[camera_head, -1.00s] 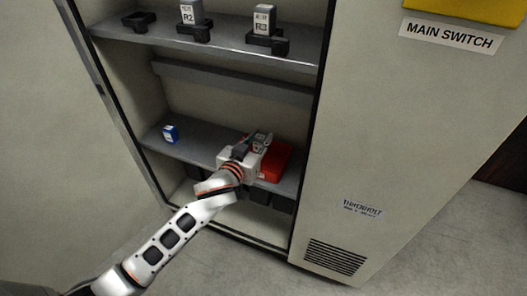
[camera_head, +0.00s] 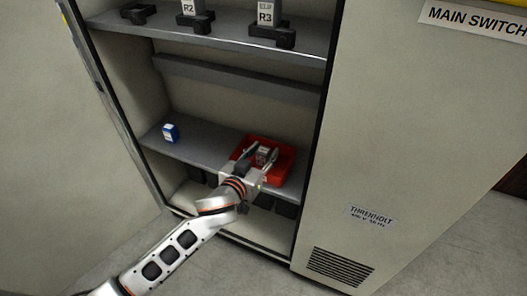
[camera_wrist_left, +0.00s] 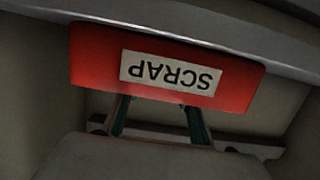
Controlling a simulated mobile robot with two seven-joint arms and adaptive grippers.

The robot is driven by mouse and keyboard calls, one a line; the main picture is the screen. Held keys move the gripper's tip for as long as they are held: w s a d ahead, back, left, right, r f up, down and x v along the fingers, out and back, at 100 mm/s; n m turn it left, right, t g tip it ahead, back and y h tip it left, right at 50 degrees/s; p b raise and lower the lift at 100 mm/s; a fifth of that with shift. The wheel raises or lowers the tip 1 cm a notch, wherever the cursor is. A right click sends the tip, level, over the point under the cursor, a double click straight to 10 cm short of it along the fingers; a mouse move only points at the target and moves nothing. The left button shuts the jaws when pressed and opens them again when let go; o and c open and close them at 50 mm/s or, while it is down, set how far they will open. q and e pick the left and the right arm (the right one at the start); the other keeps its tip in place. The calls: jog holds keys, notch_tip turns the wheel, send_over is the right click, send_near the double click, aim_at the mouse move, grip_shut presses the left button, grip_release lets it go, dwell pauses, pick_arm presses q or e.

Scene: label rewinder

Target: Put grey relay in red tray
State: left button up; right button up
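The grey relay (camera_head: 263,154) is small, with a pale label, and shows between the two fingers of my left gripper (camera_head: 261,156) in the head view. It is at the red tray (camera_head: 283,176), within its outline. The fingers stand apart on either side of the relay; whether they press on it or are clear of it cannot be told. In the left wrist view the red tray's front wall (camera_wrist_left: 92,62) shows an upside-down SCRAP label. It hides the fingertips of my left gripper (camera_wrist_left: 158,112) and the relay. My right gripper is not in view.
The red tray stands on the cabinet's lower shelf (camera_head: 205,147), near the right wall. A blue relay (camera_head: 170,133) stands at the left of that shelf, with clear room between. The upper shelf (camera_head: 220,43) holds relays in dark sockets.

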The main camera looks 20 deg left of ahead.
pick_arm(q)
jog(key=shift+r, duration=0.15)
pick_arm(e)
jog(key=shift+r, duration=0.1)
pick_arm(q)
jog(key=shift+r, duration=0.3)
jog(key=p+v, duration=0.2)
jog(key=v, duration=0.5)
jog(key=shift+s+r, duration=0.1)
jog(key=shift+s, duration=0.15)
jog(key=v, duration=0.3)
jog(key=p+v, duration=0.1)
jog(key=shift+s+f, duration=0.2)
jog(key=shift+f, duration=0.05)
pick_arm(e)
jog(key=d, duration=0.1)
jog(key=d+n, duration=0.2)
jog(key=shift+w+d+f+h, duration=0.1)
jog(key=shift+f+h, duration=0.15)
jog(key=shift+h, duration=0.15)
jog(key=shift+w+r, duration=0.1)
